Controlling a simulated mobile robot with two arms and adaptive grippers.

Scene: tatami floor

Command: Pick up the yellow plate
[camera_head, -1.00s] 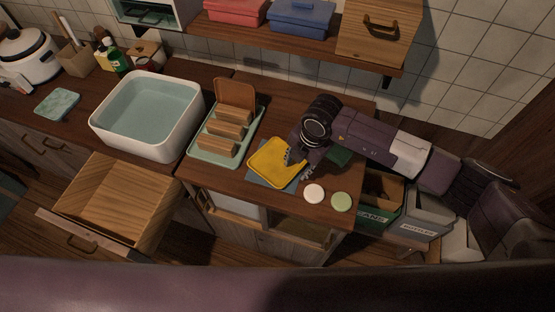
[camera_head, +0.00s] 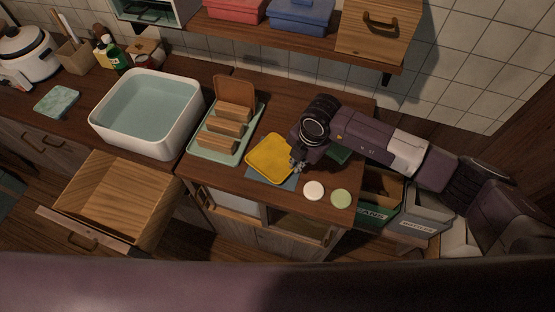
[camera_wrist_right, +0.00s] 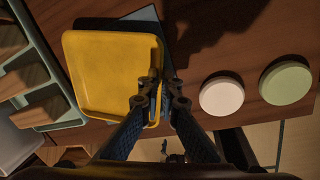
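The yellow plate (camera_head: 268,156) is a square plate with rounded corners, lying on a blue-grey cloth or mat (camera_head: 288,183) on the wooden counter. It also shows in the right wrist view (camera_wrist_right: 108,72). My right gripper (camera_head: 298,162) is at the plate's right edge. In the right wrist view my right gripper (camera_wrist_right: 159,92) has its fingers close together, one on each side of the plate's right rim, pinching it. The plate still appears to rest on the mat. My left gripper is not in view.
A dish rack (camera_head: 206,154) with wooden dividers stands left of the plate. A white round lid (camera_head: 314,191) and a green one (camera_head: 341,198) lie near the front edge. The sink (camera_head: 148,115), an open drawer (camera_head: 115,202) and an overhead shelf (camera_head: 300,41) surround the counter.

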